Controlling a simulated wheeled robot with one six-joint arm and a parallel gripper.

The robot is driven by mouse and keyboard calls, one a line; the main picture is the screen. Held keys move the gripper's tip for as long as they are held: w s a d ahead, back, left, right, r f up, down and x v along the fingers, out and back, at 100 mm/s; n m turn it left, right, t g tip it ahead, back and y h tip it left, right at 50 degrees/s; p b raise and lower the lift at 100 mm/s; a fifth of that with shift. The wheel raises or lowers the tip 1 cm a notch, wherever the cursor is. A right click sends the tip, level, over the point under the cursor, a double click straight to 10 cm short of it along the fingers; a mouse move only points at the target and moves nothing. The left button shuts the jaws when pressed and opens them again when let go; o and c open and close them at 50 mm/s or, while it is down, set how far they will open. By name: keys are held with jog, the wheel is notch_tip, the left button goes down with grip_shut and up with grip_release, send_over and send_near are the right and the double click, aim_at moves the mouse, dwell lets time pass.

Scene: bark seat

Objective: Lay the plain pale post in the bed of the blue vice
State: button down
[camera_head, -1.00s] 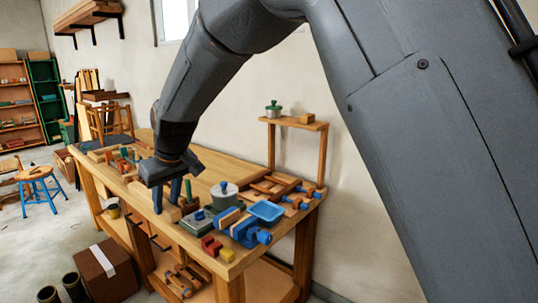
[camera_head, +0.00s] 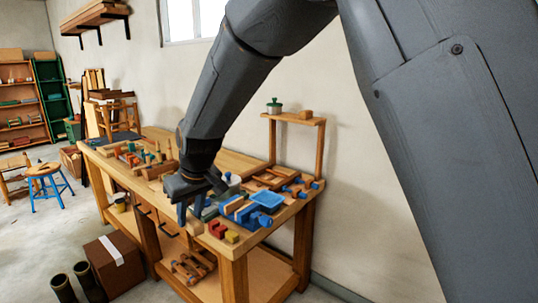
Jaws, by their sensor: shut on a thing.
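The blue vice (camera_head: 256,218) lies near the front right corner of the workbench, with wooden parts along its blue body. My gripper (camera_head: 191,216) is over the bench's front edge, just left of the vice, with its fingers pointing down. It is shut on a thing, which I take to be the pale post. The fingers and the low view leave too little of it showing to tell its tilt. The vice's bed is small in this view, and I cannot make out its inside.
A red block (camera_head: 217,229) and a yellow block (camera_head: 232,238) sit at the bench's (camera_head: 155,133) front corner. A blue tray (camera_head: 268,198) lies behind the vice. A grey-lidded pot (camera_head: 232,182) stands behind my gripper. Wooden frames and tools crowd the back right.

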jog(key=s+d+f+m+h+b, duration=0.1)
jog(key=d+f+m, duration=0.2)
jog(key=d+f, duration=0.7)
jog(key=s+d+f+m+t+h+b, duration=0.1)
jog(key=d+f+m+b, duration=0.1)
jog(key=d+f, duration=0.8)
jog(key=s+d+f+m+h+b, duration=0.1)
jog(key=d+f+m, duration=0.3)
jog(key=d+f, duration=0.5)
jog(key=shift+d+f, duration=0.4)
jog(key=shift+d, duration=5.3)
jog(key=shift+s, duration=0.15)
